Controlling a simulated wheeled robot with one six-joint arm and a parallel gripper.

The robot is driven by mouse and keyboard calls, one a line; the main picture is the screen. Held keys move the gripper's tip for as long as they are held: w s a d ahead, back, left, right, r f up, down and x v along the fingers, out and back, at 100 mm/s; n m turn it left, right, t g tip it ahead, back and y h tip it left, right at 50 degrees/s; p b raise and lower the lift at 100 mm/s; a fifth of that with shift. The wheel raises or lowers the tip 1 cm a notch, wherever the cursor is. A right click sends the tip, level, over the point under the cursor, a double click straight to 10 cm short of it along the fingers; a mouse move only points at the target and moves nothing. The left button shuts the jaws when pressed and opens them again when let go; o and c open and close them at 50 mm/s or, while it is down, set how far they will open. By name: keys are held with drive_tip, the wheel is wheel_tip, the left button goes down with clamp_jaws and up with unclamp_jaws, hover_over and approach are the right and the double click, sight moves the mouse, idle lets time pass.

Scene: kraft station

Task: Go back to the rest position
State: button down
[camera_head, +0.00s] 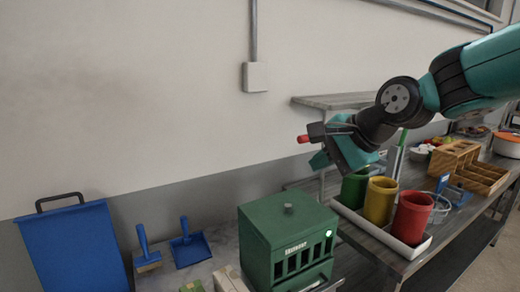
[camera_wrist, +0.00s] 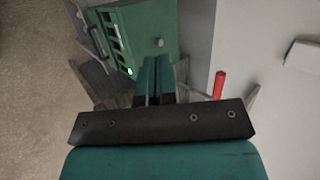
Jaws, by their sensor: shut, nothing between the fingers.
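My gripper (camera_head: 320,160) hangs in the air in the head view, left of the coloured cups and above the right side of the green box. It points down and to the left. In the wrist view my gripper (camera_wrist: 153,85) shows its two teal fingers together, with nothing between them. The green box (camera_head: 288,243) stands below it on the bench, with a knob on top, slots and a lit green light in front. The box (camera_wrist: 146,38) also shows beyond the fingers in the wrist view, apart from them.
A white tray (camera_head: 385,238) holds green, yellow (camera_head: 379,201) and red (camera_head: 411,217) cups. A wooden rack (camera_head: 470,172) stands further right. A blue brush (camera_head: 146,250), a blue dustpan (camera_head: 190,247) and a blue panel (camera_head: 72,250) are at left. A shelf (camera_head: 335,101) juts from the wall behind my arm.

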drive_tip(key=s+d+f+n+g+b, duration=0.1)
drive_tip(key=s+f+n+g, duration=0.1)
drive_tip(key=s+f+n, duration=0.2)
drive_tip(key=s+d+f+n+g+h+b, duration=0.1)
drive_tip(key=s+f+n, duration=0.3)
drive_tip(key=s+n, duration=0.4)
drive_tip(key=s+d+f+n+g+h+b, duration=0.1)
drive_tip(key=s+f+n+g+b, duration=0.2)
drive_tip(key=s, duration=1)
drive_tip(key=f+n, duration=0.1)
drive_tip(key=n, duration=0.1)
drive_tip(key=shift+s+f+n, duration=0.3)
drive_tip(key=shift+s+n, duration=0.05)
drive_tip(key=shift+n, duration=0.05)
drive_tip(key=c, duration=1.8)
unclamp_jaws()
